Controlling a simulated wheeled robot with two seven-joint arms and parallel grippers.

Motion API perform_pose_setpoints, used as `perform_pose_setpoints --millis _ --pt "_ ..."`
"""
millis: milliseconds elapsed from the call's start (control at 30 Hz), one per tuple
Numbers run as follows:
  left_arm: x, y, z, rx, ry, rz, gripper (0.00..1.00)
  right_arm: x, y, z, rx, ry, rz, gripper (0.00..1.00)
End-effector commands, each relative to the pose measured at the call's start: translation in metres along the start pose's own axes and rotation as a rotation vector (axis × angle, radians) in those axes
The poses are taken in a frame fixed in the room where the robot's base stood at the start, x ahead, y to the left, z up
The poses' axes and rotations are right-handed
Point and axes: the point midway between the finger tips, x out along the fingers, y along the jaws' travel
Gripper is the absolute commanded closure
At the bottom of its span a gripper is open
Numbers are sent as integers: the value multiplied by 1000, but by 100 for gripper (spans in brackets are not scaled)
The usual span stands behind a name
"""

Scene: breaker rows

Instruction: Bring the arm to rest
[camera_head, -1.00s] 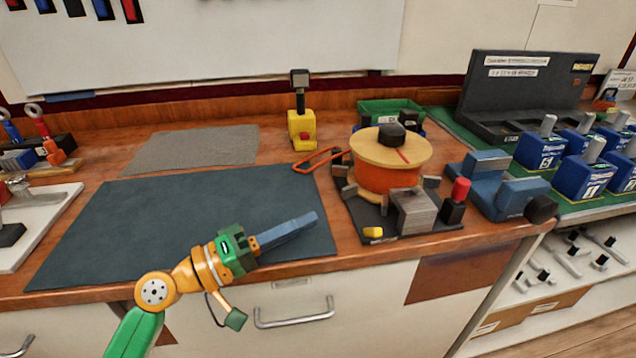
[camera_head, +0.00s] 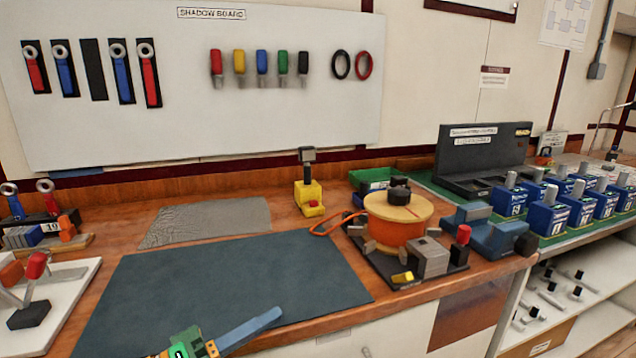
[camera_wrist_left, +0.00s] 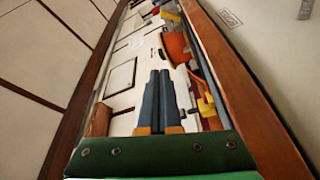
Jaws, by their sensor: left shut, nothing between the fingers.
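My left gripper (camera_head: 276,314) shows at the bottom of the head view, with its blue-grey fingers together and nothing between them. Its tips appear over the front edge of the dark work mat (camera_head: 225,275). In the left wrist view the two fingers (camera_wrist_left: 161,75) lie side by side, shut and empty. Most of my left arm is below the head view's lower edge. My right gripper is in neither view.
An orange spool with a wooden top (camera_head: 398,208) stands on a black base right of the mat. A yellow stand (camera_head: 309,196) is behind. Blue breakers (camera_head: 548,214) line the right side. A white board (camera_head: 62,290) lies at left. The mat is clear.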

Motion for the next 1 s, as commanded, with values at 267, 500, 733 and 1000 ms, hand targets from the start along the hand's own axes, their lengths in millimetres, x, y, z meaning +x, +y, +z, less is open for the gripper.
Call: perform_pose_setpoints --millis 267,500,733,1000 --pt "-2 -38 40 110 -82 -137 100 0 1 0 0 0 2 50" --pt "-18 -90 90 259 -203 -345 100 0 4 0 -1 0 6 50" --pt "-64 -151 143 423 -369 -652 100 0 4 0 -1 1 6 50" --pt "-159 -196 186 532 -583 -1094 100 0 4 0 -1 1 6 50"
